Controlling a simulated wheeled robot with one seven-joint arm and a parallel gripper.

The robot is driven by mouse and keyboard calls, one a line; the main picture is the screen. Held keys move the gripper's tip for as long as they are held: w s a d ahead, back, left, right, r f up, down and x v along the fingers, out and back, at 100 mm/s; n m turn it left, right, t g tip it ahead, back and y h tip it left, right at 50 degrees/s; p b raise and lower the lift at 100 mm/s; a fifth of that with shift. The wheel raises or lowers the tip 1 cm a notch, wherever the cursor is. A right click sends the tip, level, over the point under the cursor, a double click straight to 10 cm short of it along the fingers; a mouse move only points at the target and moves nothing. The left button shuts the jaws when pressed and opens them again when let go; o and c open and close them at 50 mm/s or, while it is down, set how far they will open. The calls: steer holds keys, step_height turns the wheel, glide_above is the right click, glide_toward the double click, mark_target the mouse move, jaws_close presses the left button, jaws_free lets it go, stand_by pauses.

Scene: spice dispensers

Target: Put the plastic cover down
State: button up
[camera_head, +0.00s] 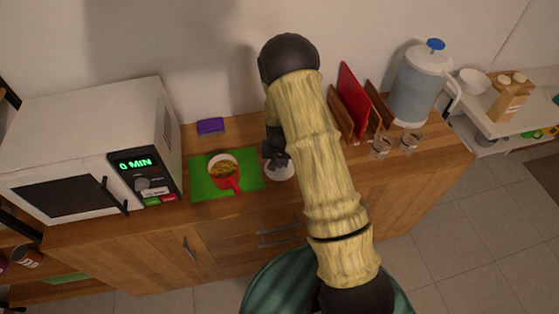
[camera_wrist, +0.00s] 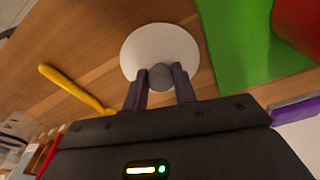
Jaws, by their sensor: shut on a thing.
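The plastic cover is a round white disc with a grey knob. In the head view the cover (camera_head: 283,174) is low at the counter, just right of the green mat, partly hidden by my gripper (camera_head: 277,156). In the wrist view the cover (camera_wrist: 150,42) shows over the wood. My gripper (camera_wrist: 160,82) is shut on its knob, one finger on each side. I cannot tell whether the cover touches the counter.
A red mug (camera_head: 227,178) with food stands on the green mat (camera_head: 206,188). A microwave (camera_head: 75,150) is at left, a purple sponge (camera_head: 210,126) behind. A yellow utensil (camera_wrist: 75,90) lies near the cover. A rack, glasses (camera_head: 381,147) and a pitcher (camera_head: 420,88) stand right.

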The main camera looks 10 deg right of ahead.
mark_target(280, 171)
steer(key=shift+s+f, duration=0.1)
steer(key=shift+f, duration=0.1)
steer(key=o, duration=1.1)
steer(key=shift+c, duration=0.2)
step_height(280, 171, up, 12)
steer(key=s+b, duration=0.1)
steer(key=b, duration=0.1)
steer(key=shift+s+a, duration=0.15)
steer(key=shift+a, duration=0.05)
steer(key=shift+r, duration=0.1)
steer(key=s+r+n, duration=0.1)
steer(key=s+r, duration=0.2)
steer(key=s, duration=0.3)
steer(key=s+r+n, duration=0.1)
steer(key=s+r, duration=0.2)
steer(key=s, duration=0.3)
steer(key=s+r+n+t, duration=0.1)
steer(key=s+r, duration=0.2)
steer(key=s, duration=0.4)
steer(key=shift+d, duration=0.45)
